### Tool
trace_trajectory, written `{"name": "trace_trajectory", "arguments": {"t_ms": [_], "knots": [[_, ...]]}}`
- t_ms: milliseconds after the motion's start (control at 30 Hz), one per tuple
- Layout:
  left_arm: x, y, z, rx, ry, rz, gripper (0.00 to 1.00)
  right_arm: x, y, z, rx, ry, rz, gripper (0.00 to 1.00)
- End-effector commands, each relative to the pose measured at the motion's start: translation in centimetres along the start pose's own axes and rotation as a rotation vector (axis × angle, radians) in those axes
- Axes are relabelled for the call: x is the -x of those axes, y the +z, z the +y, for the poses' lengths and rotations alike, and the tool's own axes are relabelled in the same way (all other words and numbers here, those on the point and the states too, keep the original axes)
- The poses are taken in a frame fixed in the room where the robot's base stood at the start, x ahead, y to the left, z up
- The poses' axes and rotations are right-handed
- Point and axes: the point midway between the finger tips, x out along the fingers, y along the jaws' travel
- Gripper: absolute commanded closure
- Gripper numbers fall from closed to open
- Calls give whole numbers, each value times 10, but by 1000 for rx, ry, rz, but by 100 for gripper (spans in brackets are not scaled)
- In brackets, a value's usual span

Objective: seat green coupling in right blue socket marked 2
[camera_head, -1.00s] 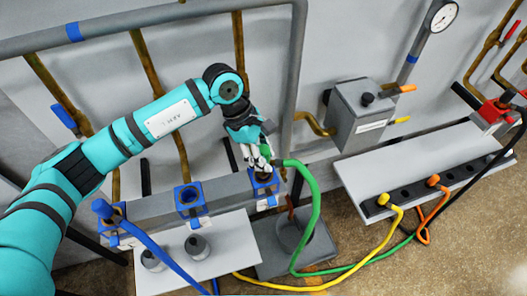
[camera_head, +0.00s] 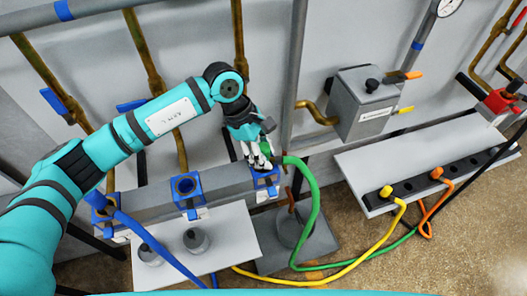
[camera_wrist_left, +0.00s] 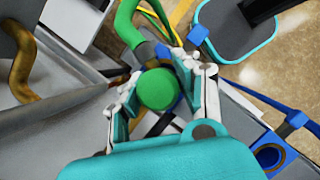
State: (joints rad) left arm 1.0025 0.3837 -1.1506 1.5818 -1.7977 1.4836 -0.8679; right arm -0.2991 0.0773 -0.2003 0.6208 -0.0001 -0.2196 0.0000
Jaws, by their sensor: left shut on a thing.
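My left gripper (camera_head: 258,158) is shut on the green coupling (camera_wrist_left: 158,89), the end piece of a thick green hose (camera_head: 313,200). The gripper points down at the right blue socket (camera_head: 266,182), at the right end of the grey beam. The fingers and coupling cover much of that socket, so I cannot tell whether the coupling is inside it or just above. The middle blue socket (camera_head: 186,187) is empty. The left blue socket (camera_head: 101,212) has a blue hose's coupling at it. My right gripper is not in view.
A pale shelf (camera_head: 235,246) with two grey knobbed pieces lies in front of the beam. A vertical pipe (camera_head: 297,100) and a grey box (camera_head: 366,105) stand right of the gripper. A black strip (camera_head: 410,186) holds yellow and orange hose ends. Hoses cross the floor.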

Motion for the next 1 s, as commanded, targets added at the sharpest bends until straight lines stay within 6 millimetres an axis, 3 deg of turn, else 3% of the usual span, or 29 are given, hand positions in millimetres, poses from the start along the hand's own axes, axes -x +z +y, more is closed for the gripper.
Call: {"name": "trace_trajectory", "arguments": {"t_ms": [1000], "knots": [[-3, -1, 0, -1, 1, 0, 100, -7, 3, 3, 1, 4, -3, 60]]}}
